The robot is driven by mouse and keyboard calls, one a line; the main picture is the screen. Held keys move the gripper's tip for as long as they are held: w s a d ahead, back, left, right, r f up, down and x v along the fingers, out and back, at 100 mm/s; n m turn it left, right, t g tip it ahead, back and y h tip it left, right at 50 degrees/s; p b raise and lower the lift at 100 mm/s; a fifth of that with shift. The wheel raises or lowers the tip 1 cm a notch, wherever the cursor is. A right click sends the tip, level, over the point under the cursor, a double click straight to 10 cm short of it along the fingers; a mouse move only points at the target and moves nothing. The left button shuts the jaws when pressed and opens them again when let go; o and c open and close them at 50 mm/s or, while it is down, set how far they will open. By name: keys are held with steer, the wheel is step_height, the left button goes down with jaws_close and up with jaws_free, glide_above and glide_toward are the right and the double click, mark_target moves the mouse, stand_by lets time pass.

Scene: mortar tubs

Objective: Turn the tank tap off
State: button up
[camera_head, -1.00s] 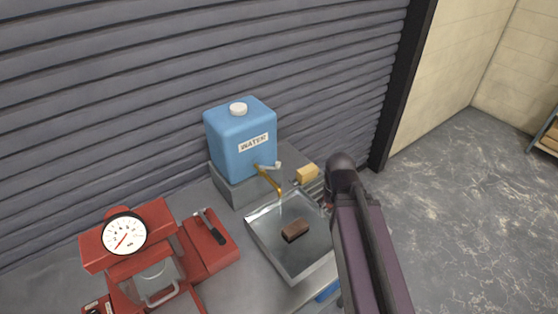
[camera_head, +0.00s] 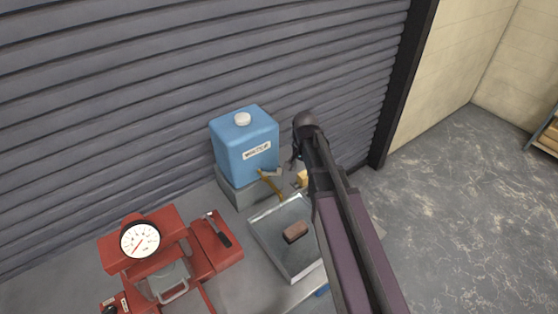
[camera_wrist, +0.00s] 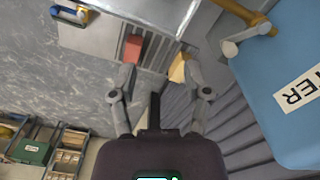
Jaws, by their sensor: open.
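The blue water tank (camera_head: 245,147) stands on a grey block against the shutter; it also fills the right of the wrist view (camera_wrist: 285,75). Its brass tap (camera_head: 268,182) points out over a metal tray (camera_head: 262,238). The tap's grey lever (camera_head: 271,173) shows more clearly in the wrist view (camera_wrist: 241,40), beside the brass body (camera_wrist: 255,25). My gripper (camera_head: 295,162) is to the right of the tap, apart from it. In the wrist view my gripper (camera_wrist: 160,75) is open and empty, with the lever off to the right. Whether water runs now is hard to tell.
A brown brick (camera_head: 295,232) lies in the tray. A yellow block (camera_head: 302,178) sits behind the tray, partly hidden by my arm. A red press with a gauge (camera_head: 139,240) stands at the left. The shutter (camera_head: 180,70) closes off the back.

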mark_target(280, 169)
steer(key=w+a+r+m+p, duration=0.4)
steer(key=w+a+r, duration=0.2)
steer(key=w+a, duration=0.1)
steer(key=shift+w+p, duration=0.35)
steer(key=shift+p, duration=0.05)
steer(key=shift+f, duration=0.25)
step_height(280, 169, down, 13)
steer(key=b, duration=1.3)
steer(key=shift+f+b, duration=0.2)
steer(key=shift+b, duration=0.2)
